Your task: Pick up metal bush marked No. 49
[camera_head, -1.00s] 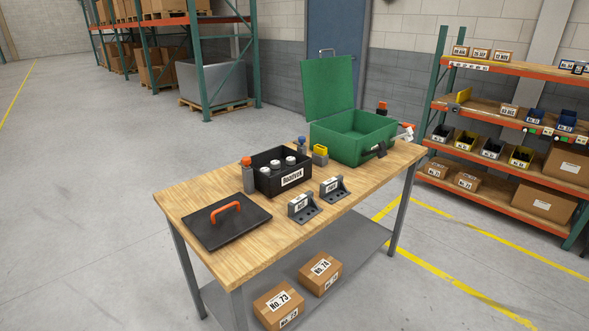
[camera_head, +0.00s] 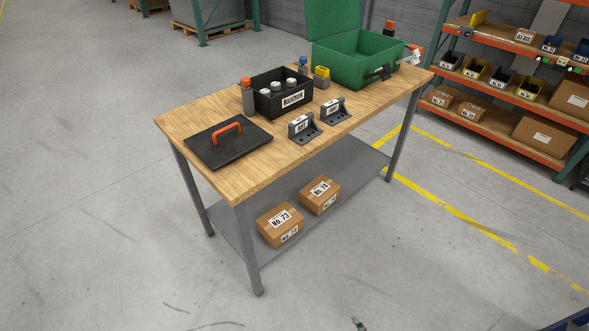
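I cannot pick out a bush marked No. 49, as the small labels are unreadable at this size. Three pale metal-looking cylinders (camera_head: 277,83) stand in a black box (camera_head: 283,105) with a white label, on the wooden workbench (camera_head: 186,118). Two small dark brackets with white labels, a left one (camera_head: 303,128) and a right one (camera_head: 335,110), sit in front of the box. My gripper is not clearly in view. A small dark piece at the bottom edge (camera_head: 358,323) is too cut off to make out.
A black lid with an orange handle (camera_head: 228,140) lies at the bench's left. An open green case (camera_head: 350,62) stands at its right end. Cartons No. 73 (camera_head: 280,225) and No. 74 (camera_head: 320,194) lie on the lower shelf. A rack (camera_head: 490,125) stands right. Floor before the bench looks clear.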

